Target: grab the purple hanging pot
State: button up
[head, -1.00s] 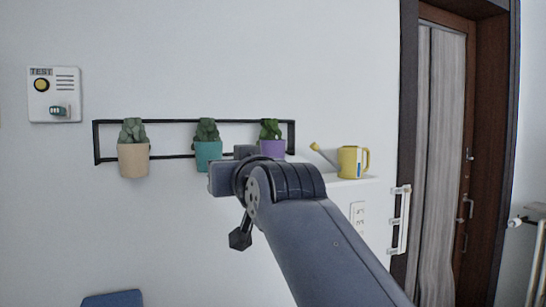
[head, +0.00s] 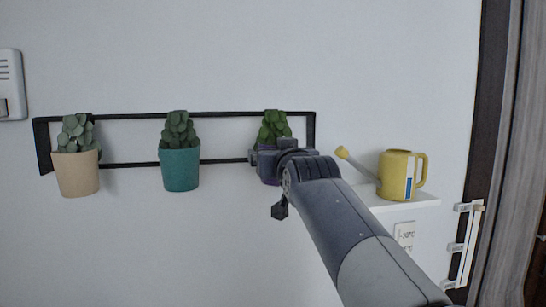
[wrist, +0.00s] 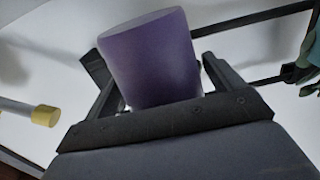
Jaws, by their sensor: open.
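The purple hanging pot (wrist: 150,60) fills the middle of the wrist view, between the two fingers of my open gripper (wrist: 152,72). A small gap shows beside the right finger; whether the left finger touches the pot I cannot tell. In the head view my gripper (head: 268,160) is in front of the pot and hides most of it. A sliver of purple (head: 268,179) shows below the gripper, and the pot's green plant (head: 275,127) rises above it. The pot is at the right end of the black wall rack (head: 230,115).
A teal pot (head: 180,170) and a beige pot (head: 77,174) hang further left on the rack. A yellow watering can (head: 397,175) stands on a white shelf (head: 405,203) to the right, its spout (wrist: 35,112) pointing toward the rack. The wall below the rack is clear.

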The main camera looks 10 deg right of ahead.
jog(key=shift+w, duration=0.15)
jog(key=shift+c, duration=0.2)
jog(key=shift+r, duration=0.1)
jog(key=c, duration=1.3)
jog(key=shift+r, duration=0.15)
notch_tip(320, 180, up, 18)
jog(key=shift+f, duration=0.2)
dwell(0.5)
